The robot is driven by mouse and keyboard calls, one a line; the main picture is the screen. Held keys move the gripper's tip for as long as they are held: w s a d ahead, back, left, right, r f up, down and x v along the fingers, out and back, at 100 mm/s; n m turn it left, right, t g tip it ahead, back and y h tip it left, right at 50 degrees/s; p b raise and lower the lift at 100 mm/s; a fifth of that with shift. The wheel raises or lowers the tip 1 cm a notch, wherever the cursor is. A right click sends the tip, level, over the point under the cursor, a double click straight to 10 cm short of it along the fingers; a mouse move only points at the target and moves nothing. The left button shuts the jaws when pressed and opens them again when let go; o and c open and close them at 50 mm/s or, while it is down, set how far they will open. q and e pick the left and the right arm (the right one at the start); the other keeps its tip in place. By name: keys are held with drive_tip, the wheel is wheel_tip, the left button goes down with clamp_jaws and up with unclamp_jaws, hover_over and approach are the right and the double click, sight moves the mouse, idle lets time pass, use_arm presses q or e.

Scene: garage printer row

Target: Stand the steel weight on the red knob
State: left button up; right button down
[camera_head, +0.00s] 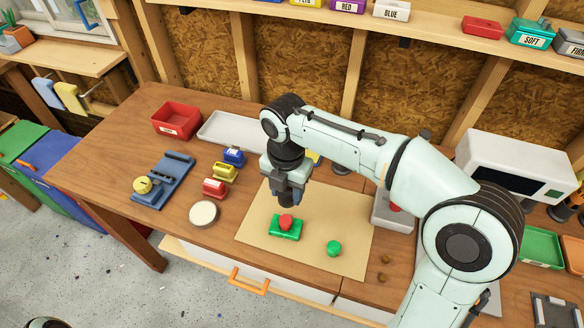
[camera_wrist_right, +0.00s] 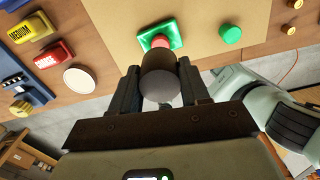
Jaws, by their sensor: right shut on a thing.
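The steel weight (camera_wrist_right: 160,80) is a dark grey cylinder between the fingers of my right gripper (camera_wrist_right: 160,92) in the wrist view. In the head view my right gripper (camera_head: 287,198) points down over the tan board, just behind and above the red knob, with the weight's dark end (camera_head: 287,204) showing below it. The red knob (camera_head: 286,221) sits on a green block (camera_head: 284,232). In the wrist view the weight partly covers the red knob (camera_wrist_right: 160,41); I cannot tell whether they touch. My left gripper is out of view.
A loose green knob (camera_head: 333,248) is on the tan board (camera_head: 350,225), right of the green block. A round white disc (camera_head: 204,213), red, yellow and blue blocks and a grey-blue fixture (camera_head: 165,180) lie to the left. A red bin (camera_head: 177,120) and grey tray (camera_head: 230,130) stand behind.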

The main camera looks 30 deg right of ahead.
sight(285, 203)
drive_tip(key=shift+s+a+f, duration=0.15)
drive_tip(key=shift+s+a, duration=0.05)
drive_tip(key=shift+a, duration=0.25)
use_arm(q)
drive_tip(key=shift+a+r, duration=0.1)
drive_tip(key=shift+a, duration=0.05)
use_arm(e)
drive_tip(key=shift+d, duration=0.1)
drive_tip(key=shift+s+f+b, duration=0.1)
drive_tip(key=shift+f+b, duration=0.7)
drive_tip(key=shift+f, duration=0.9)
drive_tip(key=shift+f+b, duration=0.6)
drive_tip(key=shift+f, duration=0.55)
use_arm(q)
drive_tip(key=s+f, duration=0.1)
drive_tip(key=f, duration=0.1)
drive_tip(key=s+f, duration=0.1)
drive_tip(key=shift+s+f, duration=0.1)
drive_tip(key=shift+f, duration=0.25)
use_arm(e)
drive_tip(key=shift+f, duration=0.1)
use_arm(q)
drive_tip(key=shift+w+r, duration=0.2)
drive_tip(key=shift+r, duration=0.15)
